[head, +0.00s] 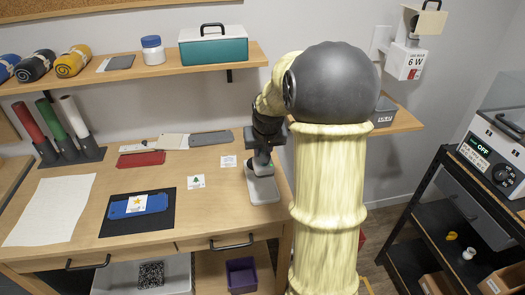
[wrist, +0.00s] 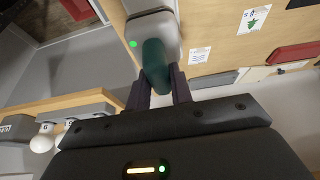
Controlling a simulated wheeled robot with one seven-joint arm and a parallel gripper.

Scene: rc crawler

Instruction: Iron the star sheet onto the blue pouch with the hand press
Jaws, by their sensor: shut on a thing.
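The blue pouch (head: 155,203) lies flat on a black mat (head: 112,226) on the workbench. The star sheet (head: 136,204), a small white square with a yellow star, lies on top of the pouch. The hand press (head: 262,168) is at a pale grey stand (head: 265,194) near the bench's right end. My gripper (head: 262,153) is above it, with its fingers around the dark green handle. In the wrist view my gripper (wrist: 164,88) is shut on the handle of the hand press (wrist: 153,62). A green light glows beside the grey press body. Whether the press touches the stand is unclear.
A card with a green tree (head: 196,182) and a label card (head: 228,161) lie between mat and stand. A red pouch (head: 142,159) lies behind the mat. White cloth (head: 50,208) covers the left bench. A shelf (head: 130,72) runs above; colored rolls stand back left.

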